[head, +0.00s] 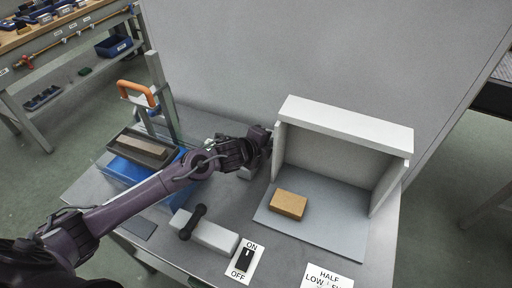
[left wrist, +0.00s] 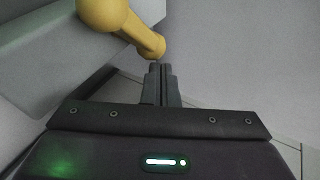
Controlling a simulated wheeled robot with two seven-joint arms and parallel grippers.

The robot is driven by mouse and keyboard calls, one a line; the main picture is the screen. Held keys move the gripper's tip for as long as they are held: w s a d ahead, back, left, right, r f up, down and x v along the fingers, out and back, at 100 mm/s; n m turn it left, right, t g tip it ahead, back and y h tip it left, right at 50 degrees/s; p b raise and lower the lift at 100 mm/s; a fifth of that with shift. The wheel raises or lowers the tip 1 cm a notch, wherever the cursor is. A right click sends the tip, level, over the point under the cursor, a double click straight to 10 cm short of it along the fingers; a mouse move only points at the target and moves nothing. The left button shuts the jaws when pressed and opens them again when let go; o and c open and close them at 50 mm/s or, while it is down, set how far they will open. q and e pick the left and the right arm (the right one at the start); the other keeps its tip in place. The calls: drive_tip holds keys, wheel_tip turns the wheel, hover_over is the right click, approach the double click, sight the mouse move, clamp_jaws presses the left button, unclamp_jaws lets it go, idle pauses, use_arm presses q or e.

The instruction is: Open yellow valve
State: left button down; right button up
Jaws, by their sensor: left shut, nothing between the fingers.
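The yellow valve (left wrist: 122,20) shows in the left wrist view as a rounded knob with a bar handle, mounted on a pale grey block (left wrist: 55,60). In the head view the valve is hidden behind my left arm and gripper. My left gripper (head: 268,136) is by the left side of the white frame in the head view. In the left wrist view my left gripper (left wrist: 159,66) has its fingers together and empty, with the tips just below the end of the yellow bar. Whether they touch it I cannot tell. My right gripper is not in view.
A white open frame (head: 345,125) stands right of my gripper, with a tan brick (head: 288,204) on its grey base. A black handle (head: 192,222) sits on a white block in front. An ON/OFF switch (head: 244,260) is near the front edge. A tray (head: 120,143) stands left.

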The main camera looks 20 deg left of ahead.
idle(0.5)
use_arm(q)
drive_tip(key=v, duration=0.7)
drive_tip(key=shift+s+r+b, duration=0.2)
drive_tip(key=shift+s+b, duration=0.1)
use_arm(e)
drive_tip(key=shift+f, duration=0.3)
use_arm(q)
drive_tip(key=shift+a, duration=0.1)
